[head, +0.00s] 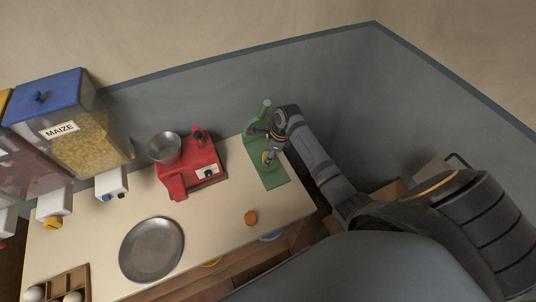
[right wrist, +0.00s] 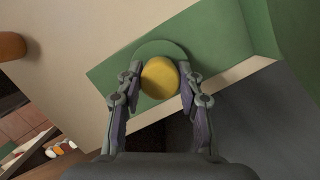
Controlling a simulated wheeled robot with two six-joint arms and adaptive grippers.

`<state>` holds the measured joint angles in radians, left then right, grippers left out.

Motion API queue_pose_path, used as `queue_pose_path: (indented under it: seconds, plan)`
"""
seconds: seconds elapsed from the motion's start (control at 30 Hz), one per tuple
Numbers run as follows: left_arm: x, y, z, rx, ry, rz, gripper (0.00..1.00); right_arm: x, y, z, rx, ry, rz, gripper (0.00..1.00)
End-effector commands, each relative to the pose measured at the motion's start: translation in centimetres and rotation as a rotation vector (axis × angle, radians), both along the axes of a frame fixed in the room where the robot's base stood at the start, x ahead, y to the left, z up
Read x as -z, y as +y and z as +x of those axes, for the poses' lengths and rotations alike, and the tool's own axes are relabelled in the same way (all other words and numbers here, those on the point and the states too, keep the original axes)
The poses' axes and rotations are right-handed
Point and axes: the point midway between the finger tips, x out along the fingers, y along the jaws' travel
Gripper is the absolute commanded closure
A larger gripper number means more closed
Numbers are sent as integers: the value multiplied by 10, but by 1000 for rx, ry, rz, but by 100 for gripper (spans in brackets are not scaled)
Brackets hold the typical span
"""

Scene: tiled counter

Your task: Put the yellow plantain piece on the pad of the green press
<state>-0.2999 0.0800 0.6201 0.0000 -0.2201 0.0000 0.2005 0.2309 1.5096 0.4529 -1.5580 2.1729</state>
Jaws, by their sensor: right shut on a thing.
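The green press (head: 268,170) stands at the right end of the counter, by the grey wall. My right gripper (head: 268,146) is over the press. In the right wrist view the right gripper (right wrist: 161,78) is shut on the yellow plantain piece (right wrist: 160,78), with one finger on each side. The piece is in front of the round green pad (right wrist: 160,48) as seen from the wrist. I cannot tell whether it touches the pad. In the head view the yellow piece (head: 267,158) shows small below the gripper. My left gripper is not in view.
A red machine with a metal bowl (head: 180,165) stands left of the press. A round metal plate (head: 151,249) and a small orange-brown piece (head: 251,218) lie toward the front. The maize dispenser (head: 75,125) is at the left.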

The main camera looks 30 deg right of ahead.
Motion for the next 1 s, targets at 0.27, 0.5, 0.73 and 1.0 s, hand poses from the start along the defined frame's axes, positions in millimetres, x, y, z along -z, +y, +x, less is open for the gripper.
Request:
queue_pose_path:
  seconds: [0.27, 0.5, 0.73, 1.0]
  plan:
    - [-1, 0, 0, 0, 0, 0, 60, 2, 0, 0, 0, 1, -1, 52]
    - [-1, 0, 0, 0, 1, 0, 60, 2, 0, 0, 0, 1, -1, 41]
    - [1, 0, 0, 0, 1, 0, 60, -4, -2, 0, 0, -2, -1, 41]
    - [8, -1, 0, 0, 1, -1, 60, -45, -31, -20, 1, 4, -12, 41]
